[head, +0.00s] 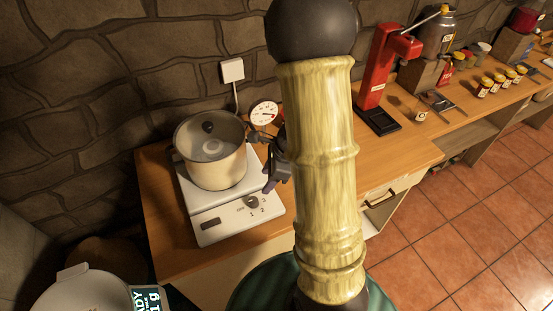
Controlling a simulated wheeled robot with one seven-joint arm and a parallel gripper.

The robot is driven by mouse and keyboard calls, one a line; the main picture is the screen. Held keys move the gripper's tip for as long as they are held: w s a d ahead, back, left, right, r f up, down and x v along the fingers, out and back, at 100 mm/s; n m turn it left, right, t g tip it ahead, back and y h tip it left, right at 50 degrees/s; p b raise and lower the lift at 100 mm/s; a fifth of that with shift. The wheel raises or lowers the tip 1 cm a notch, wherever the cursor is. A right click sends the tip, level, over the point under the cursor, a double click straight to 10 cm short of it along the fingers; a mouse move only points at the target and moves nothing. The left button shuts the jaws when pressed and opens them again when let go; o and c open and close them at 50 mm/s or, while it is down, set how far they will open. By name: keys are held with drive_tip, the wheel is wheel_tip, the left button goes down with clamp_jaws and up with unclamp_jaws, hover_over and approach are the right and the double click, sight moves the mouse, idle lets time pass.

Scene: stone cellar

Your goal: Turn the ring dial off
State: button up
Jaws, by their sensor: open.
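A white hot plate (212,226) stands on the wooden counter, with a lidded cream pot (215,167) on it. A small dark dial (251,201) sits on the right of its front panel, with small markings around it that are too small to read fully. My gripper (271,181) is dark and open, at the right edge of the hot plate, just above and to the right of the dial in the picture. It looks apart from the dial. My pale yellow arm link hides part of the gripper and the counter behind it.
A red press (386,66) and several small jars (490,86) are on the counter to the right. A white container (88,293) is at the lower left. Tiled floor is clear at right.

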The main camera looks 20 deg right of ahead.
drive_tip(key=w+v, duration=0.1)
drive_tip(key=v, duration=0.5)
drive_tip(key=shift+s+p, duration=0.4)
drive_tip(key=shift+s, duration=0.1)
drive_tip(key=s+a+r+n+h, duration=0.2)
drive_tip(key=a+n, duration=0.1)
drive_tip(key=n, duration=0.8)
drive_tip(key=s+a+r+n+h, duration=0.2)
drive_tip(key=s+a+n, duration=0.1)
drive_tip(key=n, duration=0.8)
drive_tip(key=shift+s+a+n+t, duration=0.25)
drive_tip(key=shift+n+t, duration=0.05)
drive_tip(key=shift+t, duration=0.1)
